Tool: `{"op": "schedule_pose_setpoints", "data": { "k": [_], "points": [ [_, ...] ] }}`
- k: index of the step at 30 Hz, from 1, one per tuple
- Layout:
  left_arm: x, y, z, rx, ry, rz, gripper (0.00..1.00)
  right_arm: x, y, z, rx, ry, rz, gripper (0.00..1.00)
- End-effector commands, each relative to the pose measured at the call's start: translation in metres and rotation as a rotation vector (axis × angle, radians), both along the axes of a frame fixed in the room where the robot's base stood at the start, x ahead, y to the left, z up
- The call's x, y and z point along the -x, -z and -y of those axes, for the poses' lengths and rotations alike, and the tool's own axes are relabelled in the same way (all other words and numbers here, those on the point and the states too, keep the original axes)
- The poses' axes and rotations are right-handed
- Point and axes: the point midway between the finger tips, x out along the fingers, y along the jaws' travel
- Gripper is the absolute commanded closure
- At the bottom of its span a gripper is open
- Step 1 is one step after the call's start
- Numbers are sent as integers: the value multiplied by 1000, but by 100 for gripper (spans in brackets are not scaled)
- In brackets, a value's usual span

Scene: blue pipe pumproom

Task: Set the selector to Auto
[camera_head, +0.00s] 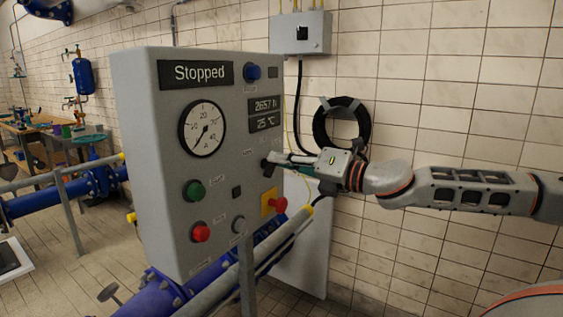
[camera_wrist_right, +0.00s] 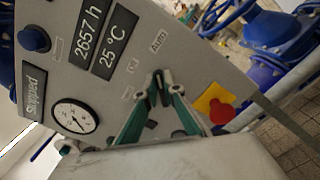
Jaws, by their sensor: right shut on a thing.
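The grey control panel (camera_head: 150,100) stands left of centre in the head view, its display reading "Stopped" (camera_head: 196,73). The black selector knob (camera_head: 266,165) is near the right edge of its face, mostly hidden by my right gripper (camera_head: 274,160). My right gripper reaches in from the right and is shut on the selector. In the right wrist view the green-sided fingers (camera_wrist_right: 160,92) close at the dark knob, with an "Auto" label (camera_wrist_right: 158,41) beyond the tips. The knob's exact pointing direction is hidden. My left gripper is out of view.
Below the selector sits a red mushroom button on a yellow plate (camera_head: 266,202). A green button (camera_head: 194,190), a red button (camera_head: 200,232) and a blue knob (camera_head: 252,72) are also on the panel. Blue pipes (camera_head: 170,296) run below. A tiled wall stands behind my right arm.

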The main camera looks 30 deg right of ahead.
Motion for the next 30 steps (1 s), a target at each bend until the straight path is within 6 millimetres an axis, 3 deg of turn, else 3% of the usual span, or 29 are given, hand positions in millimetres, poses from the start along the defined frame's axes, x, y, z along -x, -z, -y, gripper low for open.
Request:
{"op": "schedule_pose_setpoints", "data": {
  "k": [10, 12, 13, 23, 30],
  "points": [
    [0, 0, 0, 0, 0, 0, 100, 0, -1, 0, -9, 0, -2, 100],
    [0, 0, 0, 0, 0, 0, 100, 0, -1, 0, -8, 1, -1, 79],
    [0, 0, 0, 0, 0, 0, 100, 0, -1, 0, -8, 1, -2, 75],
    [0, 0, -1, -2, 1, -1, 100, 0, -1, 0, -5, 1, -1, 75],
    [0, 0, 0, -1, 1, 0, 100, 0, -28, 0, 0, 1, 2, 75]
  ]
}}
